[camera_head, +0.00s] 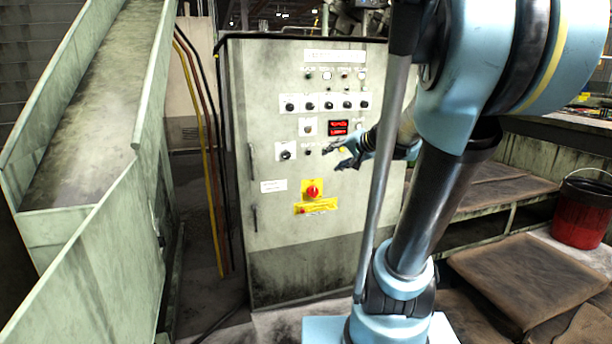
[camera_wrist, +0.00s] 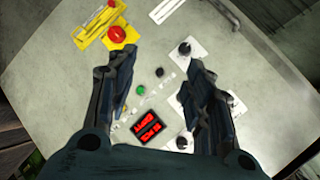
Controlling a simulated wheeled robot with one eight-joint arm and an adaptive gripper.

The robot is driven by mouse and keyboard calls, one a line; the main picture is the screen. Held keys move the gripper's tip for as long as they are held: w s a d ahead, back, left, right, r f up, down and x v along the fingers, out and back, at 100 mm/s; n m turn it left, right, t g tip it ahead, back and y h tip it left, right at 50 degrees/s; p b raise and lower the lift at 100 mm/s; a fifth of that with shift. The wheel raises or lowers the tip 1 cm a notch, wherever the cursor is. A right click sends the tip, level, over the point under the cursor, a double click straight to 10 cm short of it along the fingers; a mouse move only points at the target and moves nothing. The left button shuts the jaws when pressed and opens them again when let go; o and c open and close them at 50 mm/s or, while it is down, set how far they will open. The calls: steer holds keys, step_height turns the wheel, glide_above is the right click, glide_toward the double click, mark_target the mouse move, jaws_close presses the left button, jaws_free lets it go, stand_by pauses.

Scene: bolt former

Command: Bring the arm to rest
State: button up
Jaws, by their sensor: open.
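My arm rises from its pale blue base at the lower right of the head view and bends over at the top. My gripper (camera_head: 340,156) is in front of the control cabinet (camera_head: 275,235), near its red display (camera_head: 338,128). In the wrist view the two dark fingers of my gripper (camera_wrist: 160,80) are apart, with nothing between them. The cabinet face lies beyond the fingers, turned at a slant. The display (camera_wrist: 149,127) shows between the fingers, low in that view. I cannot tell the exact gap between the fingertips and the panel.
The cabinet carries rows of black knobs (camera_head: 329,105) and a red rotary switch (camera_head: 313,191) on a yellow plate. A green metal chute (camera_head: 85,105) stands at the left. Brown steps (camera_head: 530,275) and a red bucket (camera_head: 582,215) are at the right.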

steer(key=s+d+f+n+g+h, duration=0.2)
steer(key=s+d+f+g+h, duration=0.1)
steer(key=s+f, duration=0.6)
steer(key=s+d+f+n+g+h, duration=0.3)
steer(key=s+f, duration=0.7)
steer(key=s, duration=0.7)
steer(key=shift+s+d+g+h, duration=0.2)
steer(key=shift+d+g+h, duration=0.45)
steer(key=shift+d, duration=0.5)
steer(key=shift+f, duration=0.1)
steer(key=shift+w+f, duration=0.2)
steer(key=shift+w, duration=0.3)
